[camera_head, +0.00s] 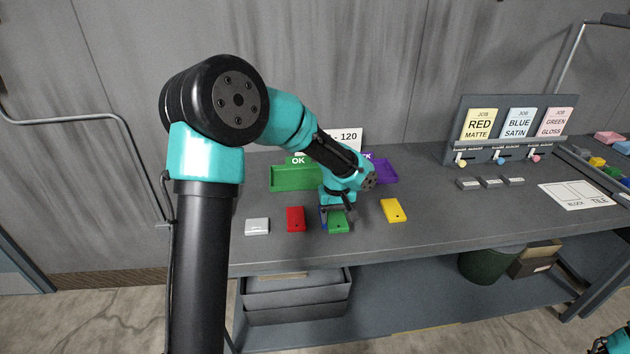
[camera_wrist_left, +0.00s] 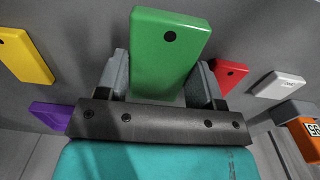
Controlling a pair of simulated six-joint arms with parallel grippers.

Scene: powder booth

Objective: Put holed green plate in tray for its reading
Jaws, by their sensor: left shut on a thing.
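The holed green plate (camera_head: 338,226) is at the front middle of the bench, under my left gripper (camera_head: 337,211). In the left wrist view the green plate (camera_wrist_left: 168,55) lies between the two grey fingers of my left gripper (camera_wrist_left: 160,82), shut on it, with its dark hole near the far end. I cannot tell whether it touches the bench. Behind my left arm are a green tray (camera_head: 292,182) marked OK and a purple tray (camera_head: 385,177), its label partly hidden. A sign with "120" (camera_head: 348,138) shows behind, partly covered by my arm.
A white plate (camera_head: 257,227) and a red plate (camera_head: 296,219) lie left of the green one, a yellow plate (camera_head: 394,210) right. Something blue (camera_head: 323,222) shows beside the green plate. An orange device (camera_wrist_left: 304,140) shows in the wrist view.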

